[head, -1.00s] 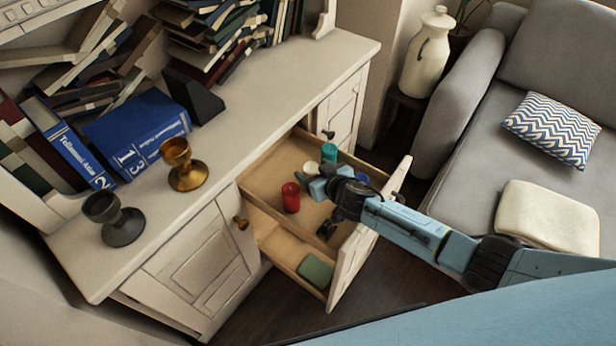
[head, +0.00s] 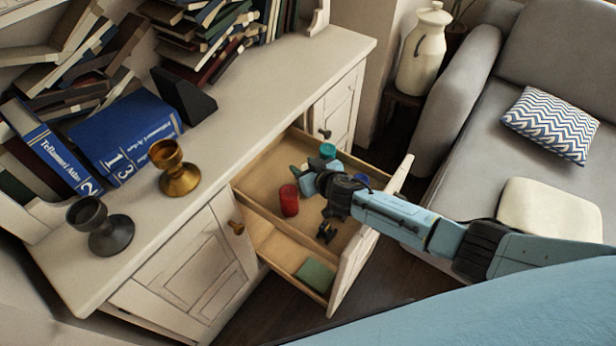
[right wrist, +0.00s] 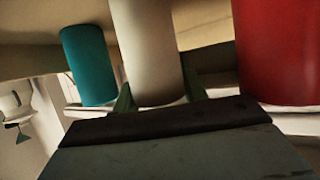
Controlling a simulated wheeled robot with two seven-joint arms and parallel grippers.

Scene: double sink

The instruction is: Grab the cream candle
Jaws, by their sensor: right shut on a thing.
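The cream candle (right wrist: 147,50) stands out as a pale cylinder in the middle of the right wrist view, between the fingers of my right gripper (right wrist: 150,100). The gripper is shut on it. In the head view my right gripper (head: 306,181) is over the open drawer and hides most or all of the candle. A red candle (right wrist: 278,50) is close on one side and a teal candle (right wrist: 88,65) on the other. They also show in the drawer in the head view, red (head: 289,200) and teal (head: 328,151). My left gripper is not in view.
The open drawer (head: 258,190) has a raised front panel (head: 352,270) near my right arm. A blue item (head: 361,179) lies behind my wrist, and a green block (head: 316,275) lies lower down. Goblets (head: 179,172) and books stand on the cabinet top. A sofa (head: 480,130) is at right.

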